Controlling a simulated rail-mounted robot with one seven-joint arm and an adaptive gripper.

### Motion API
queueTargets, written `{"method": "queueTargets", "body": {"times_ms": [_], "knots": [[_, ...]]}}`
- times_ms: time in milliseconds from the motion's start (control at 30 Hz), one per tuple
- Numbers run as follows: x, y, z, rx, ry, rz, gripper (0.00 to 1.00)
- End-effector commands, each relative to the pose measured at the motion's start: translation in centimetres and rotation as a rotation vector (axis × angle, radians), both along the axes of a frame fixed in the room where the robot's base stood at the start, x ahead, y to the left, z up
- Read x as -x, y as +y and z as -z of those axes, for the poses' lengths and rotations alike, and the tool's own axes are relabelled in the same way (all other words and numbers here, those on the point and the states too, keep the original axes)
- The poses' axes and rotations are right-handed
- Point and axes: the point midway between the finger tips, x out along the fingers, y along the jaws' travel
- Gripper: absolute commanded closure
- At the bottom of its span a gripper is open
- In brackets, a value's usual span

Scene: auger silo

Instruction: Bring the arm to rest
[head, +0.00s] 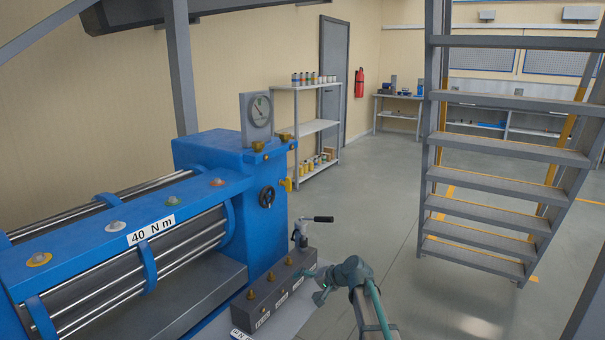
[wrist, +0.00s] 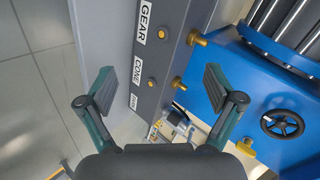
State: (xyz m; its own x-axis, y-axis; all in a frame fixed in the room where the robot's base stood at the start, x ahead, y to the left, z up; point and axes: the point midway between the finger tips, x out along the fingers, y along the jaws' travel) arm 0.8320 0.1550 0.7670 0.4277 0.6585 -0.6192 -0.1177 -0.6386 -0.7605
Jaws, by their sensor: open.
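My gripper (head: 314,285) is at the end of my teal and grey arm, low in the middle of the head view. It hangs beside a dark grey block (head: 257,308) with brass fittings on top. In the wrist view my gripper (wrist: 160,90) has its two fingers wide apart, with nothing held between them. The block (wrist: 168,50) shows beyond and between the fingers there, with labels GEAR and CONE and a third that is hard to read. I cannot tell how far the fingertips are from the block.
A blue machine (head: 205,155) labelled 40 N m stands left, with a gauge (head: 257,115) and handwheel (head: 267,197). A black-handled lever (head: 318,219) rises by the block. Metal stairs (head: 490,200) stand right. The floor (head: 385,215) between is clear.

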Motion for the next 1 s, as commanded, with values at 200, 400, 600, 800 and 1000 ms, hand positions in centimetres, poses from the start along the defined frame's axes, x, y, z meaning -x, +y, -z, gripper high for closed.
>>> {"method": "queueTargets", "body": {"times_ms": [200,400,600,800,1000], "knots": [[11.3,-4.5,10.4,0.289,0.113,-0.079,0.08],[21.1,-9.3,16.9,0.542,0.223,-0.17,0.08],[28.9,-13.4,20.2,0.734,0.316,-0.255,0.08],[34.1,-15.6,24.3,0.829,0.407,-0.323,0.08],[38.7,-15.6,30.1,0.81,0.514,-0.37,0.08]]}}
